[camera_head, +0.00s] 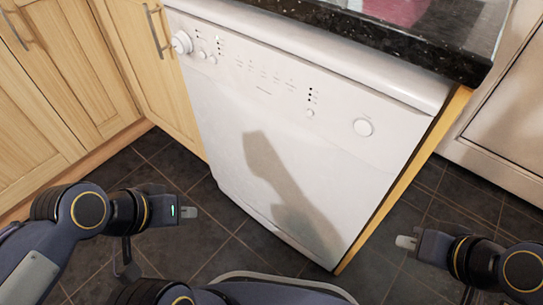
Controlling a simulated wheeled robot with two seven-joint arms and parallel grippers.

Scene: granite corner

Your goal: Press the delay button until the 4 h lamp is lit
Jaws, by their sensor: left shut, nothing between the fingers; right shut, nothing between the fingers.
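A white dishwasher (230,130) stands under the worktop, its control panel along the top of its door. A small round button (310,113), which looks like the delay button, sits right of the panel's middle. A short column of small lamps (311,95) is just above it; they look dark and their labels are too small to read, so I cannot tell whether any is lit. My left gripper (192,212) is shut and empty, low in front of the dishwasher's left side. My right gripper (403,242) is shut and empty, low at the right. Both are well apart from the panel.
A larger round button (363,127) is farther right on the panel. A dial (181,43) and small buttons are at its left end. A dark granite worktop (400,45) overhangs the machine. Wooden cupboards (60,80) stand at left. The dark tiled floor (225,245) is clear.

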